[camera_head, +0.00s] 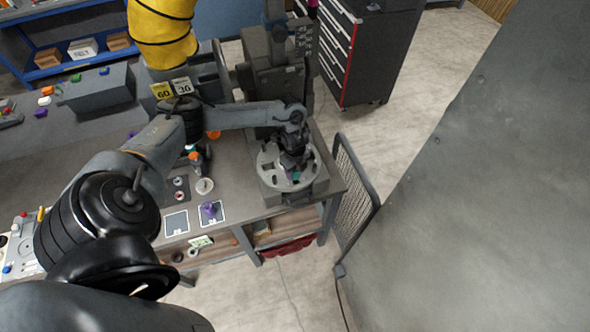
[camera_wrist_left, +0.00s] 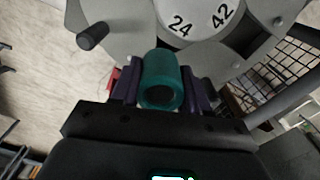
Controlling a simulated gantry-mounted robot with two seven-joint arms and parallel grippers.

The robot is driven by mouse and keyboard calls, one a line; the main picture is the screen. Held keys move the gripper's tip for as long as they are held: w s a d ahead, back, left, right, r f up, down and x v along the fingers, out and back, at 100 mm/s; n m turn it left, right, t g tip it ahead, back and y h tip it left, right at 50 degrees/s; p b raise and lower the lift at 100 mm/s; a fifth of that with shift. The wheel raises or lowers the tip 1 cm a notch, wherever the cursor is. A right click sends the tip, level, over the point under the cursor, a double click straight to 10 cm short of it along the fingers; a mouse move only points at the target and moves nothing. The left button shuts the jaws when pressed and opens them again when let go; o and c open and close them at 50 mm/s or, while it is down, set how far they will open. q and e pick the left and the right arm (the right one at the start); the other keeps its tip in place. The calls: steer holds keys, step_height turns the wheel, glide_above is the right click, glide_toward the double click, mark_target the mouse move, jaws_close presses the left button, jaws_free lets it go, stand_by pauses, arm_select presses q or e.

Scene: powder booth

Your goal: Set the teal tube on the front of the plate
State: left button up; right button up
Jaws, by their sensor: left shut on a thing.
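The teal tube (camera_wrist_left: 161,78) is between the purple fingers of my left gripper (camera_wrist_left: 162,92) in the left wrist view, with its open end facing the camera. In the head view, my left gripper (camera_head: 293,172) is over the round grey plate (camera_head: 268,181), shut on the tube; only a small bit of teal (camera_head: 296,176) shows there. The plate also shows beyond the tube in the left wrist view (camera_wrist_left: 203,28), marked 24 and 42. I cannot tell whether the tube touches the plate. My right gripper is not in view.
A purple part (camera_head: 211,210) stands on a white-edged square at the bench's front. A grey machine (camera_head: 270,75) rises behind the plate. A mesh guard (camera_head: 352,175) stands to the right, and a tool cabinet (camera_head: 372,45) behind.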

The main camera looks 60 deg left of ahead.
arm_select(q)
steer(key=shift+f+b, duration=0.55)
steer(key=shift+f, duration=0.35)
steer(key=o, duration=1.2)
steer(key=shift+r, duration=0.1)
step_height(320, 180, up, 11)
steer(key=shift+f, duration=0.15)
steer(key=shift+d+f, duration=0.1)
